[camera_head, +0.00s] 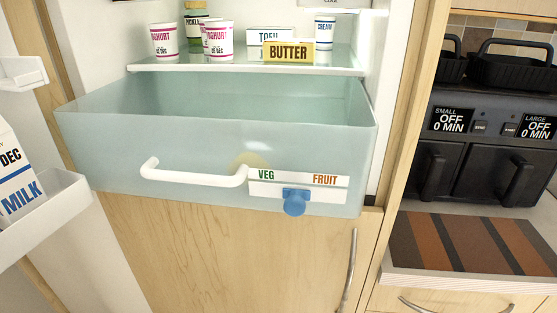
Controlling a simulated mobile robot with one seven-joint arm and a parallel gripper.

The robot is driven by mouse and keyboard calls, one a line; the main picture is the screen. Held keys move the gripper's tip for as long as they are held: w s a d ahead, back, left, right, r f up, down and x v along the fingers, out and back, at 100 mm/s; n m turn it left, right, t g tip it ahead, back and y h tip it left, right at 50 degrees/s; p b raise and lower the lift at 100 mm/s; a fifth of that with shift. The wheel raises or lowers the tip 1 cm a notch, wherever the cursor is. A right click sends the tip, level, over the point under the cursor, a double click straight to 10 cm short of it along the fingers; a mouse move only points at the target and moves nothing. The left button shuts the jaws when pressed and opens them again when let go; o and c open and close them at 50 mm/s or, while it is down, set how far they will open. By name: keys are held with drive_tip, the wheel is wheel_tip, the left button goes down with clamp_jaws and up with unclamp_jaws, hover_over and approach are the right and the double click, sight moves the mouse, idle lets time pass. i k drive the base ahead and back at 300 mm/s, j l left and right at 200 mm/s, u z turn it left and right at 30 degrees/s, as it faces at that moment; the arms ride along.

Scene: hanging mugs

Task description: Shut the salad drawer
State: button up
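The salad drawer (110,145) is a pale blue-green translucent bin at the bottom of the open fridge. It is pulled out towards me, and its inside looks empty. A white bar handle (194,174) is on its front, left of the middle. To the right are a VEG and FRUIT label strip (298,178) and a blue slider knob (296,201), which sits near the middle of the strip. My gripper is not in view.
A glass shelf (240,69) above the drawer holds yoghurts (164,40), butter (288,51), tofu and cream. The open door's rack (45,215) with a milk carton (17,175) stands at left. A striped mat (470,244) and a black double-drawer appliance (485,150) are at right.

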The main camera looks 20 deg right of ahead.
sight(363, 125)
drive_tip(key=j+z, duration=0.55)
drive_tip(key=k+z, duration=0.45)
drive_tip(key=k+j, duration=0.05)
